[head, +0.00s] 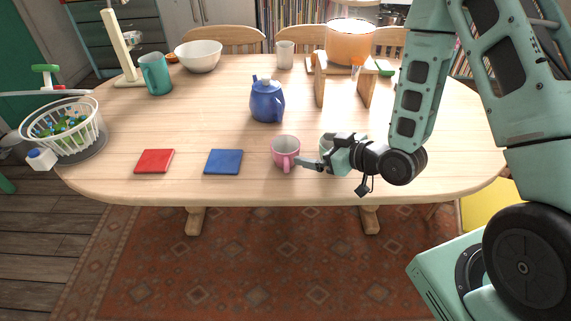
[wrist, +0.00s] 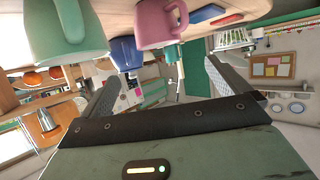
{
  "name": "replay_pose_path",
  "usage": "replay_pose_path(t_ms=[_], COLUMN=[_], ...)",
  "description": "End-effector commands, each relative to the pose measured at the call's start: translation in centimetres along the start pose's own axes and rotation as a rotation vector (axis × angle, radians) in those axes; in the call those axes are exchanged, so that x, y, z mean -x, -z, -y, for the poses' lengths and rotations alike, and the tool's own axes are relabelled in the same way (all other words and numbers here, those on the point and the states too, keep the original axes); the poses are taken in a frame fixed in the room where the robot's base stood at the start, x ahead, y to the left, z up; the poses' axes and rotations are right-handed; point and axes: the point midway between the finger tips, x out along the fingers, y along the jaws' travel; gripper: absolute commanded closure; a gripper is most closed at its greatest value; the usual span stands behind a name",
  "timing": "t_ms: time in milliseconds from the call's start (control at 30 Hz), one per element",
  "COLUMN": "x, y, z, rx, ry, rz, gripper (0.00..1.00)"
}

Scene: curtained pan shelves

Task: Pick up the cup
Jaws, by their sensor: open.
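A pink cup (head: 285,148) stands upright near the table's front edge, its handle facing forward. A pale green cup (head: 326,143) stands just right of it, mostly hidden behind my gripper (head: 318,155). My gripper is low over the table's front, with a fingertip close to the pink cup's handle; contact cannot be told. In the wrist view, which is upside down, the pink cup (wrist: 158,24) and the green cup (wrist: 66,28) are at the top. The open, empty fingers of my gripper (wrist: 160,82) point towards them, with neither cup between the fingers.
A blue teapot (head: 266,102) stands behind the cups. Blue (head: 224,161) and red (head: 155,161) coasters lie to the left. A teal pitcher (head: 156,75), white bowl (head: 198,55) and white cup (head: 285,55) stand further back.

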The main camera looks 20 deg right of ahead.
Motion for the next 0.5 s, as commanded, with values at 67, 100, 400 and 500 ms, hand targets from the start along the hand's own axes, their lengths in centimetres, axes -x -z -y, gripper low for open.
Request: replay_pose_path(t_ms=[67,100,400,500], x=[-1.0,-1.3,-3.1,-3.5], y=[-0.6,-0.5,-0.5,-0.5], z=[0.0,0.0,-0.1,-0.1], rx=[0.003,0.004,0.003,0.002], ry=[0.000,-0.001,0.001,0.002], rz=[-0.004,-0.004,-0.004,-0.004], gripper=[0.00,0.00,0.00,0.00])
